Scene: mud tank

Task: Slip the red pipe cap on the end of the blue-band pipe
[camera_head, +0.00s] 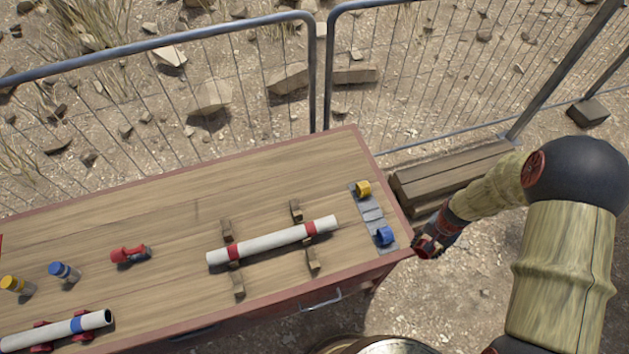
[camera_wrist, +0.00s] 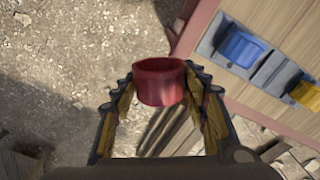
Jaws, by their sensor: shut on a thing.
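The red pipe cap (camera_wrist: 160,84) is between the fingertips of my gripper (camera_wrist: 160,88) in the wrist view. My gripper is shut on it. In the head view my gripper (camera_head: 428,244) hangs just off the right end of the workbench, and the cap is hard to make out there. The blue-band pipe (camera_head: 62,331) is a white pipe at the front left of the bench, partly cut off by the picture edge. It lies in red supports, with its dark open end facing right. My gripper is far to the right of it.
A grey rack (camera_head: 369,207) at the bench's right end holds a yellow cap (camera_head: 363,188) and a blue cap (camera_head: 384,236). A red-band pipe (camera_head: 272,241) lies among wooden blocks mid-bench. A fence runs behind.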

